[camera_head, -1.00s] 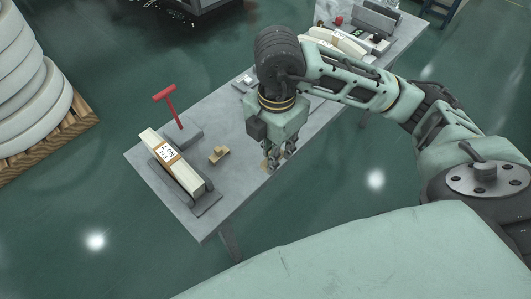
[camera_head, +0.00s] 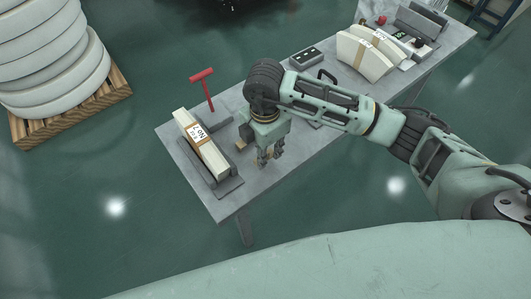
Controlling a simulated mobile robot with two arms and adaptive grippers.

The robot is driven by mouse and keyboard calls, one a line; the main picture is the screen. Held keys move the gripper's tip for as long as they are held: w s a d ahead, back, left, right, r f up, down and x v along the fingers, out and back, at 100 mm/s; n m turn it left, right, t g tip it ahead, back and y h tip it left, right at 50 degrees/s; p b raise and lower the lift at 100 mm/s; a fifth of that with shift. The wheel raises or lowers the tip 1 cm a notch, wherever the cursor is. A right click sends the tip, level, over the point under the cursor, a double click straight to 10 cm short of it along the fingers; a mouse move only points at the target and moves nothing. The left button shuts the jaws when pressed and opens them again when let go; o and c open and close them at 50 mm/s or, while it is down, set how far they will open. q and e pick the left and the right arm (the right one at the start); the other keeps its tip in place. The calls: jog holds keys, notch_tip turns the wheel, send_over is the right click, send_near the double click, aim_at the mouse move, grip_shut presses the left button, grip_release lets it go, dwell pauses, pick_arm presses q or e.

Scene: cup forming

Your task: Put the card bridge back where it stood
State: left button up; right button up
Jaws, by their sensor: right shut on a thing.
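My right gripper (camera_head: 269,157) points down low over the grey table, to the right of a cream block with a brown band and a label. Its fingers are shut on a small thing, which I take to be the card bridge. The fingers hide most of it, and its shape does not show. I cannot tell whether it touches the table. My left gripper is not in view.
The cream block (camera_head: 189,126) lies in a dark cradle. A small tan piece (camera_head: 240,147), partly hidden, is just left of my gripper. A red T-handle (camera_head: 207,90) stands behind. Curved cream pieces (camera_head: 362,60) lie at the table's far end.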

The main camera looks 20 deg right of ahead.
jog(key=shift+f, duration=1.3)
jog(key=o, duration=0.9)
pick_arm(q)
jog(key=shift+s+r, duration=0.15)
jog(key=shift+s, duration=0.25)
pick_arm(e)
jog(key=shift+r, duration=0.65)
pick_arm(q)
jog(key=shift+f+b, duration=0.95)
pick_arm(e)
notch_tip(320, 180, up, 11)
jog(key=shift+r, duration=0.1)
